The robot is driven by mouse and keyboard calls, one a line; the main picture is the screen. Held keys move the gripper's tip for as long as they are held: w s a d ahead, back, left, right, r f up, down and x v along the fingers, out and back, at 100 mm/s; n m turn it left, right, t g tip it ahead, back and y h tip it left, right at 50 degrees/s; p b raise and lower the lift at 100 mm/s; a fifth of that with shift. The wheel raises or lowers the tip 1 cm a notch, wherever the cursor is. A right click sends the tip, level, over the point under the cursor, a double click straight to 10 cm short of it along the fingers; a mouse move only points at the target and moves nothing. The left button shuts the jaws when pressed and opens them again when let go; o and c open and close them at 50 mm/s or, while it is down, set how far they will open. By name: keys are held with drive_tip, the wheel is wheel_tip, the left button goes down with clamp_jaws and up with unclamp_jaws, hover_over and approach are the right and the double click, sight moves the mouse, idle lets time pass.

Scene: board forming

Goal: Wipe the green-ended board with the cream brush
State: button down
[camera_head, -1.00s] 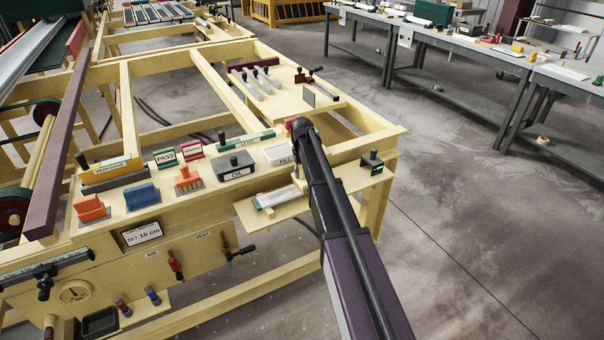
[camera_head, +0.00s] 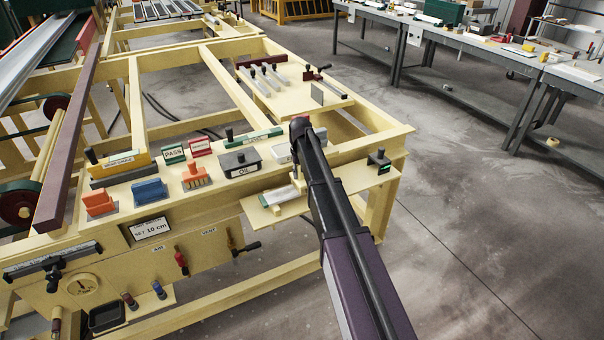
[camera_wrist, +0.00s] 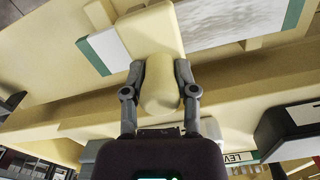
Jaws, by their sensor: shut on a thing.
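The green-ended board (camera_head: 277,196) lies on a small cream shelf at the front of the bench, left of my arm. In the wrist view the board (camera_wrist: 105,50) is pale grey with a green end at left and another at upper right. My gripper (camera_wrist: 159,72) is shut on the handle of the cream brush (camera_wrist: 160,90). The brush's wide cream head lies across the middle of the board and hides that part. I cannot tell whether its underside touches the board. In the head view my arm hides most of the gripper.
A black OIL box (camera_head: 240,161), an orange brush (camera_head: 195,176), a blue block (camera_head: 149,191) and PASS stamp (camera_head: 174,153) stand on the bench left of my arm. A black-knobbed green block (camera_head: 379,160) is to the right. The grey floor at right is clear.

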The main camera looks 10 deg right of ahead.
drive_tip(key=shift+s+a+f, duration=0.1)
drive_tip(key=shift+s+a, duration=0.15)
drive_tip(key=shift+a, duration=0.55)
drive_tip(key=shift+s+a, duration=0.25)
drive_tip(key=shift+a, duration=0.55)
drive_tip(key=shift+a, duration=0.15)
drive_tip(key=shift+s+a, duration=0.2)
drive_tip(key=shift+a, duration=0.55)
drive_tip(key=shift+s+a, duration=0.15)
drive_tip(key=shift+a, duration=0.6)
drive_tip(key=shift+a, duration=0.1)
drive_tip(key=shift+s+a, duration=0.3)
drive_tip(key=shift+a, duration=0.5)
drive_tip(key=shift+s+a, duration=0.25)
drive_tip(key=shift+a, duration=0.5)
drive_tip(key=shift+a, duration=0.15)
drive_tip(key=shift+s+a, duration=0.2)
drive_tip(key=shift+a, duration=0.55)
drive_tip(key=shift+s+a, duration=0.15)
drive_tip(key=shift+a, duration=0.55)
